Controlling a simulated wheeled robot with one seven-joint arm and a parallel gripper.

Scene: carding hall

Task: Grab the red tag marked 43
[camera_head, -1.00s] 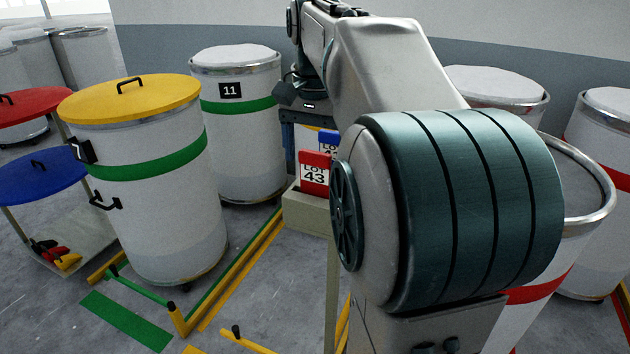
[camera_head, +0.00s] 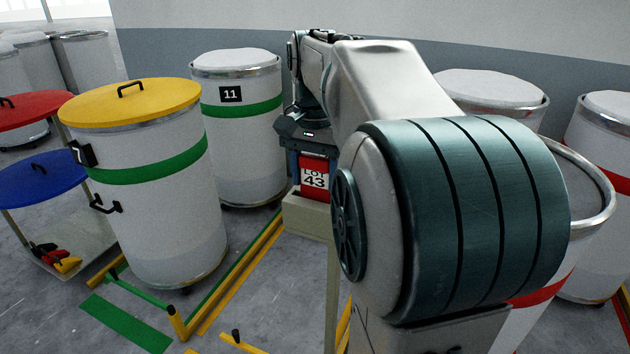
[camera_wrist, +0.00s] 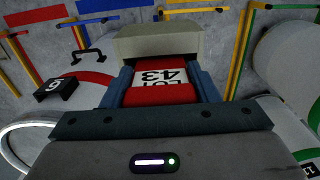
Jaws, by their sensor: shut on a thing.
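The red tag marked "LOT 43" (camera_head: 314,178) stands upright in a pale box-like holder (camera_head: 305,216) on a post. My gripper (camera_head: 313,162) has come down over the tag from above, with one blue finger on each side of it. In the wrist view the tag (camera_wrist: 161,84) sits between the two fingers of my gripper (camera_wrist: 162,87), which are shut on its side edges. The holder (camera_wrist: 160,40) lies just beyond the tag there. The tag's lower end is hidden in the holder, and its top is under my gripper.
Red-banded cans (camera_head: 600,140) stand at right. Yellow and green floor rails (camera_head: 235,275) run in front. My arm hides much of the middle.

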